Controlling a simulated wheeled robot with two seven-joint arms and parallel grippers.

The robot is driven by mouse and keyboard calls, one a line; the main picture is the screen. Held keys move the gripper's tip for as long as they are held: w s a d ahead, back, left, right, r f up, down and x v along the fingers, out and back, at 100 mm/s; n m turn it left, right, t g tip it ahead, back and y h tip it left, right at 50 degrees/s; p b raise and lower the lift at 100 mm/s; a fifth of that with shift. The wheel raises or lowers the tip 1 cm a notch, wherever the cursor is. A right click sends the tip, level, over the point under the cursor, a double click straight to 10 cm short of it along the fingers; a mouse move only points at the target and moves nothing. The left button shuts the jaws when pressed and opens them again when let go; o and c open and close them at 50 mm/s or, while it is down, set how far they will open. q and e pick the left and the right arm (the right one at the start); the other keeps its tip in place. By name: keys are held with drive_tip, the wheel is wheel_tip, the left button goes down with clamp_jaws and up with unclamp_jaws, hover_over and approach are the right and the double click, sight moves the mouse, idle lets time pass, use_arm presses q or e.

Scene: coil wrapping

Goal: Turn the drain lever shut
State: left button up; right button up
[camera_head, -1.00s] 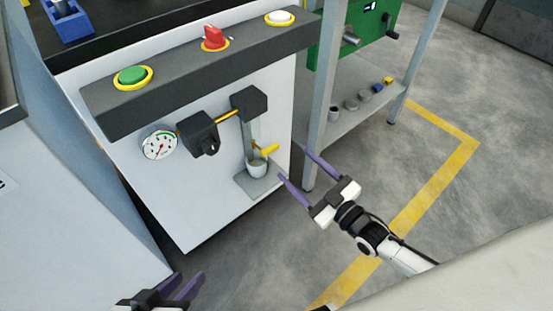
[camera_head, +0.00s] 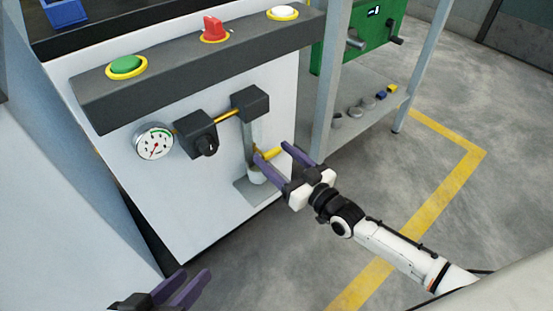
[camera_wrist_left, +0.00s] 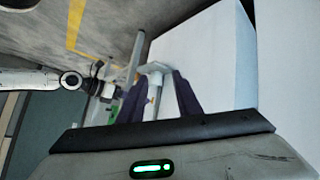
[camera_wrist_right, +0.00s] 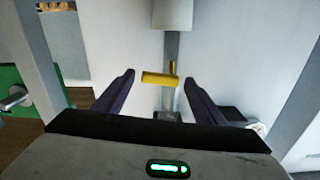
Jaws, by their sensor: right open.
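The yellow drain lever (camera_head: 272,153) sticks out sideways from a grey vertical pipe (camera_head: 252,136) on the white machine front. My right gripper (camera_head: 272,150) is open, with its purple fingers on either side of the lever. In the right wrist view the lever's handle (camera_wrist_right: 158,79) lies crosswise between the open fingers, with gaps at both sides; I cannot tell whether anything touches. A pale cup (camera_head: 257,178) under the pipe is partly hidden by a finger. My left gripper (camera_head: 197,273) is open and empty at the bottom of the head view, away from the machine.
A dark panel above carries a green button (camera_head: 126,64), a red knob (camera_head: 214,27) and a white button (camera_head: 283,12). A gauge (camera_head: 154,143) and a black valve block (camera_head: 195,134) sit left of the pipe. A shelf post (camera_head: 327,100) stands close right of the lever.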

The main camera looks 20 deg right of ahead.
drive_tip(key=shift+w, duration=0.1)
drive_tip(key=c, duration=1.1)
use_arm(q)
drive_tip(key=shift+r, duration=0.25)
use_arm(e)
drive_tip(key=shift+o, duration=0.2)
drive_tip(key=shift+r, duration=0.15)
drive_tip(key=shift+r+n+p, duration=0.1)
drive_tip(key=shift+n+p, duration=0.3)
drive_tip(key=shift+p, duration=0.15)
drive_tip(key=shift+n, duration=0.3)
drive_tip(key=o, duration=1)
use_arm(q)
drive_tip(key=shift+s+a+f+g, duration=0.1)
drive_tip(key=shift+a+f+g, duration=0.05)
drive_tip(key=shift+f, duration=0.2)
drive_tip(key=shift+s+a+f+g, duration=0.1)
drive_tip(key=shift+f+g, duration=0.05)
drive_tip(key=shift+f, duration=0.2)
use_arm(e)
drive_tip(key=shift+o, duration=0.3)
use_arm(q)
drive_tip(key=shift+w+r, duration=0.1)
